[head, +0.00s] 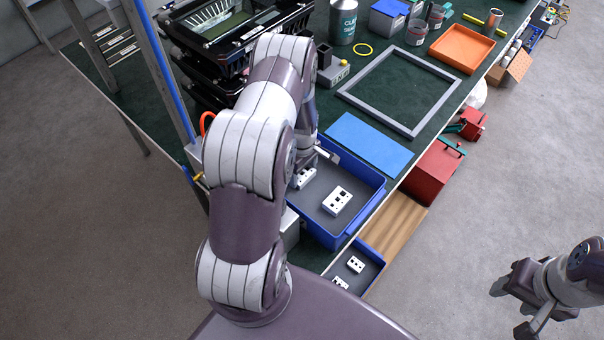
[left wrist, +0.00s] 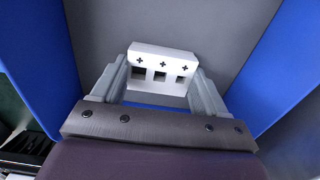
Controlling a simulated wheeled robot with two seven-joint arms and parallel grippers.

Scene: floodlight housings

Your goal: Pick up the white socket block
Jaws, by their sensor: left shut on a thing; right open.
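A white socket block (left wrist: 163,57) with square openings and dark cross marks sits between the fingers of my left gripper (left wrist: 158,80) in the left wrist view. The gripper is shut on it, inside the blue bin (left wrist: 270,80). In the head view the arm partly hides a white block (head: 304,179) at the bin's left side, by the left hand. A second white socket block (head: 337,200) lies free on the grey floor of the blue bin (head: 362,212). I cannot tell whether the held block touches the bin floor. My right gripper (head: 513,308) is open and empty, away from the table.
A smaller blue bin (head: 371,279) with white blocks stands in front. A blue panel (head: 368,145), a grey frame (head: 402,132) and black housings (head: 235,30) lie behind. A red toolbox (head: 432,170) stands to the right. The floor around my right gripper is clear.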

